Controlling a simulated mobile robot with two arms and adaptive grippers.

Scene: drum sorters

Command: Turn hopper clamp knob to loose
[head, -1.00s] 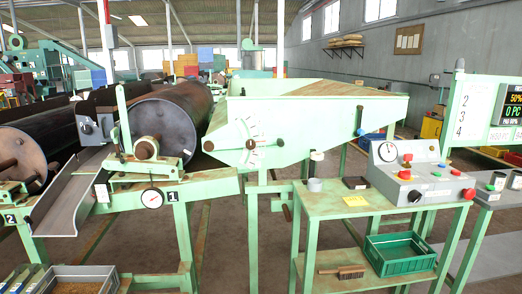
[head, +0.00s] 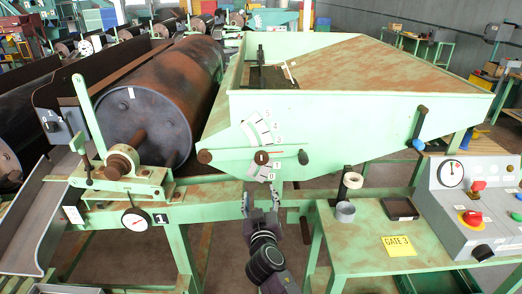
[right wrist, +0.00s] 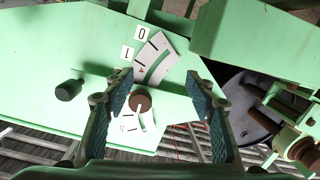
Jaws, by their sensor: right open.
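The pale green hopper (head: 350,112) stands in the middle of the head view. I cannot tell which one is the clamp knob. My right gripper (head: 260,197) is open and empty below the brown knob. In the right wrist view, the brown knob (right wrist: 140,102) shows between the open fingers (right wrist: 158,78), apart from them; the black knob (right wrist: 70,90) lies left of them. My left gripper is out of view.
A rusty drum (head: 160,100) lies left of the hopper, with a dial gauge (head: 135,218) below it. A control box (head: 470,205) stands farther right.

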